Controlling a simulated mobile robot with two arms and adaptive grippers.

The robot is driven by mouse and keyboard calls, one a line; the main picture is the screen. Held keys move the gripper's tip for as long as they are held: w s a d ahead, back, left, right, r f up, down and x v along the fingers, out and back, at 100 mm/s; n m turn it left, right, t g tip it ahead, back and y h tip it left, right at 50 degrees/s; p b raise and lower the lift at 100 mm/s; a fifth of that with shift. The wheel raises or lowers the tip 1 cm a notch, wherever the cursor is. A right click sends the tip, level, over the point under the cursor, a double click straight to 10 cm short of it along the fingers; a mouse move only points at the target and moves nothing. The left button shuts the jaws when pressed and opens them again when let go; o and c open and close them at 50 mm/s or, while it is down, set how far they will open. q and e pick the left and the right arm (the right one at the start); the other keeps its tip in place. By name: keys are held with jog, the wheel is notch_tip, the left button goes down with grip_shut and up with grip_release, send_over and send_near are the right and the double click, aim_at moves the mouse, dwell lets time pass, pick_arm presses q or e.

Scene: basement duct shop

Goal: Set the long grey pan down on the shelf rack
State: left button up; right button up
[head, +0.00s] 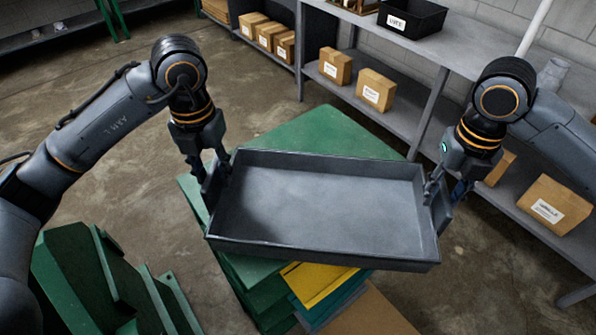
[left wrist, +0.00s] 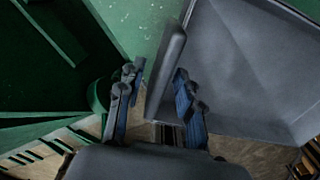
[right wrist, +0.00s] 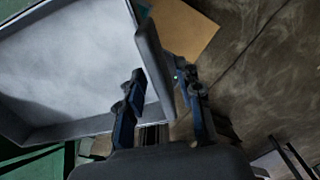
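The long grey pan (head: 320,205) is a shallow open tray with upright walls, seen empty in the head view. It is over the green stack, slightly turned in the picture; I cannot tell whether its underside touches the stack. My left gripper (head: 212,180) has its fingers on both sides of the pan's left end wall, also seen in the left wrist view (left wrist: 165,80). My right gripper (head: 440,190) has its fingers on both sides of the right end wall, seen in the right wrist view (right wrist: 157,75). Both look closed on the walls. The shelf rack (head: 427,110) stands at the right.
A black bin (head: 412,18) stands on the rack's upper shelf; several cardboard boxes (head: 376,90) stand on its lower shelf. The green stack (head: 315,130) is under the pan, with a yellow piece (head: 318,283) at its front. Green metal parts (head: 85,280) are at lower left. Concrete floor is bare between stack and rack.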

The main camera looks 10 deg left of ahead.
pick_arm(q)
jog(key=shift+r, duration=0.15)
notch_tip(320, 180, up, 12)
pick_arm(e)
notch_tip(320, 180, up, 12)
dwell(0.8)
pick_arm(q)
jog(key=shift+f, duration=0.2)
